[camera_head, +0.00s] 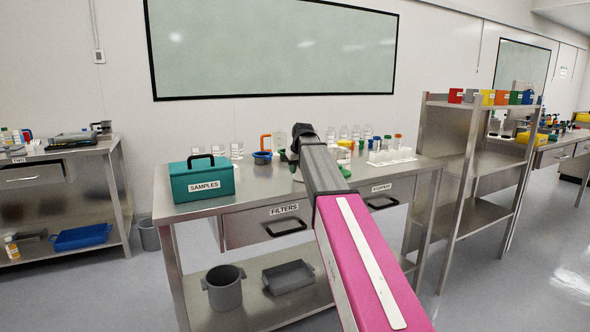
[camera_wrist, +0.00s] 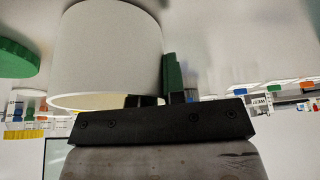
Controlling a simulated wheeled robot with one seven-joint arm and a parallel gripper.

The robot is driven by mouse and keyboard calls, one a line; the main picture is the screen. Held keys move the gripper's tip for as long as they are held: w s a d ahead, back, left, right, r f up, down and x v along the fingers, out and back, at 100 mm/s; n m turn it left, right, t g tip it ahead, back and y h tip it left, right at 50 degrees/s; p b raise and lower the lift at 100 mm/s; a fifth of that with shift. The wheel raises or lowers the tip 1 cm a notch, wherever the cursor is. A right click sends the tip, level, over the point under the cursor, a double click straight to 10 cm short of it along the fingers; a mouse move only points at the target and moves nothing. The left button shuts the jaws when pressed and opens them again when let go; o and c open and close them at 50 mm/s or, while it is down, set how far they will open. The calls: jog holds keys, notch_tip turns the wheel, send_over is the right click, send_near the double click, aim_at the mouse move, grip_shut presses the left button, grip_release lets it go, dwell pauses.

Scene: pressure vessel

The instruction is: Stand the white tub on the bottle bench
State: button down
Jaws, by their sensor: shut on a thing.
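The white tub (camera_wrist: 108,45) fills the upper left of the wrist view, its open rim facing the camera. My gripper (camera_wrist: 160,100) is shut on the tub's wall at the rim, with a green piece along the outside of the wall. I cannot tell whether the tub touches the bench top.
A teal SAMPLES box (camera_head: 203,182) stands at the bench's left end. A white rack (camera_head: 392,157) stands right of my arm. A large green round thing (camera_wrist: 15,58) lies near the tub. A steel shelf (camera_head: 470,160) stands to the right. Bench top shows free near the front edge.

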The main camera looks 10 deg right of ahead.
jog(key=c, duration=1.2)
grip_release()
jog(key=v, duration=1.2)
